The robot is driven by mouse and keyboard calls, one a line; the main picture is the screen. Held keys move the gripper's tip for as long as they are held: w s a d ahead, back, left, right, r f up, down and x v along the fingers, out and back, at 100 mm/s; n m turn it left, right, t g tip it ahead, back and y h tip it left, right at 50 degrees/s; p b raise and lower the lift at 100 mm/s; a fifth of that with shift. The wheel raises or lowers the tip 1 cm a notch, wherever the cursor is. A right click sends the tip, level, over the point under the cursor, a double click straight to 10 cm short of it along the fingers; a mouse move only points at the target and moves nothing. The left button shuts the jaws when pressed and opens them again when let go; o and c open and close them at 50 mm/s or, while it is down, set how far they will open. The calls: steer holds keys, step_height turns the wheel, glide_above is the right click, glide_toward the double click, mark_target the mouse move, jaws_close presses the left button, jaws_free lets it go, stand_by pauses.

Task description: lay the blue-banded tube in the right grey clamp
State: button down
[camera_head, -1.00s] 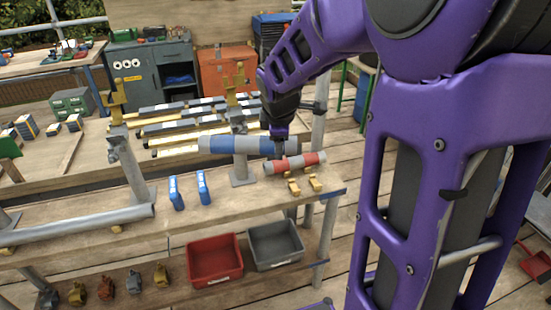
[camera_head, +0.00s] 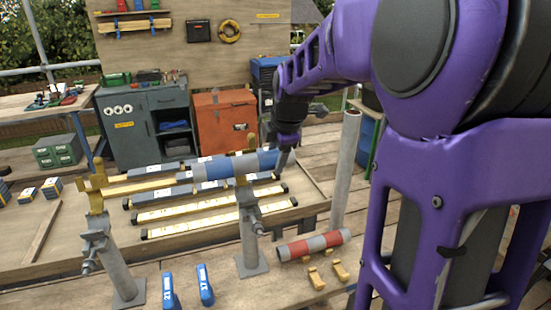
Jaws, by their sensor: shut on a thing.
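The blue-banded tube (camera_head: 213,169) is grey with blue bands and lies nearly level, its right end a little higher. My gripper (camera_head: 285,146) is shut on it near its right end, from above; the fingertips are partly hidden. The right clamp stand (camera_head: 249,238) has a grey post on a square foot and a yellow upright part (camera_head: 252,143) at its top. The tube crosses the top of this stand; I cannot tell whether it rests in the clamp or hangs just in front. The left clamp stand (camera_head: 117,268) also has a yellow top (camera_head: 95,190).
A red-banded tube (camera_head: 313,245) lies on the bench right of the right stand, near two yellow blocks (camera_head: 317,278). Two blue numbered pieces (camera_head: 205,285) stand at the front. A tall grey post (camera_head: 346,170) rises at the right. Yellow and grey bars lie behind.

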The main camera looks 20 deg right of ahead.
steer(key=shift+w, duration=0.4)
steer(key=shift+s+f, duration=0.1)
steer(key=shift+f, duration=1.1)
step_height(320, 180, down, 6)
steer(key=b, duration=0.3)
steer(key=shift+c, duration=0.5)
jaws_free()
steer(key=shift+f, duration=0.1)
